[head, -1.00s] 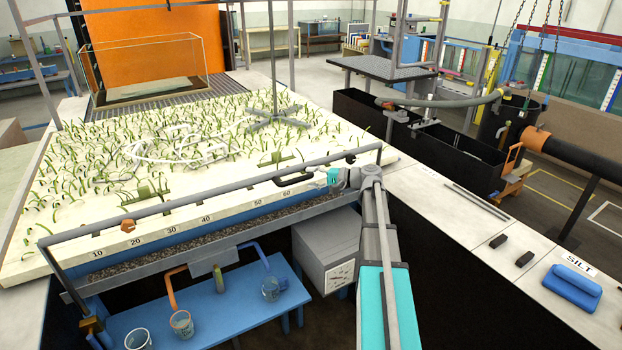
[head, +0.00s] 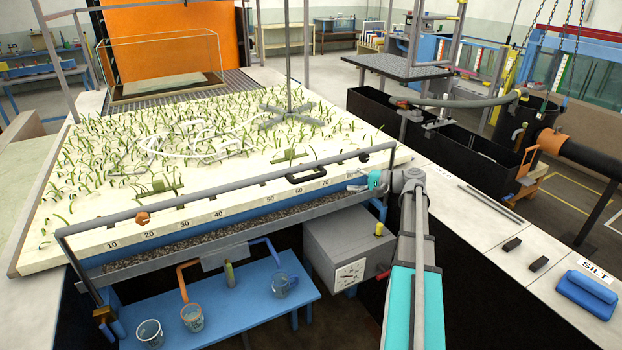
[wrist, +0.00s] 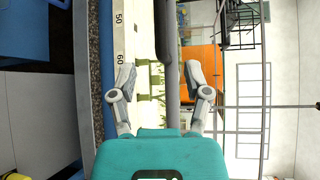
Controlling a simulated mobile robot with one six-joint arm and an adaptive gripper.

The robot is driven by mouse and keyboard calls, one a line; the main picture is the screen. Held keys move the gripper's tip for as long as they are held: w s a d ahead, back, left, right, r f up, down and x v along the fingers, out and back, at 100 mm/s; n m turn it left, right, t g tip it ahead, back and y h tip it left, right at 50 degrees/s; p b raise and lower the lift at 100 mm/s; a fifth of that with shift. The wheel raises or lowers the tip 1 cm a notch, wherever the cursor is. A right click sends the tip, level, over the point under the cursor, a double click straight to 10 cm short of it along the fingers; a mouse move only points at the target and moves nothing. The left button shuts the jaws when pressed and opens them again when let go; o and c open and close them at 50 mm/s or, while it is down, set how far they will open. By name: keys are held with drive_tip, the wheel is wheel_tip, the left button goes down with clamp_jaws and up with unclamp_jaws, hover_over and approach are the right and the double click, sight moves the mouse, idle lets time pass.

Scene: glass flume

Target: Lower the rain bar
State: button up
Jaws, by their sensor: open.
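The rain bar (head: 225,190) is a long grey tube across the front edge of the sand bed, carried by an arm at each end. A black handle (head: 307,173) sits on it right of the middle. My gripper (head: 357,182) is right of the handle, near the bar's right end, open and empty. In the wrist view, the dark handle (wrist: 163,32) and the grey bar (wrist: 173,75) run upright between the spread fingers (wrist: 162,80), beyond the tips. The fingers look apart from the handle.
A numbered scale (head: 200,224) and a gravel trough (head: 180,246) lie below the bar. A grey box with a dial (head: 335,240) stands below my gripper, beside a blue bench (head: 240,300) with beakers. A silt-labelled ledge (head: 545,240) is at the right.

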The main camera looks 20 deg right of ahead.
sight(314, 178)
drive_tip(key=shift+w+a, duration=0.1)
drive_tip(key=b+x, duration=0.2)
drive_tip(key=x, duration=1.1)
drive_tip(key=shift+w+a, duration=0.2)
drive_tip(key=shift+w, duration=0.05)
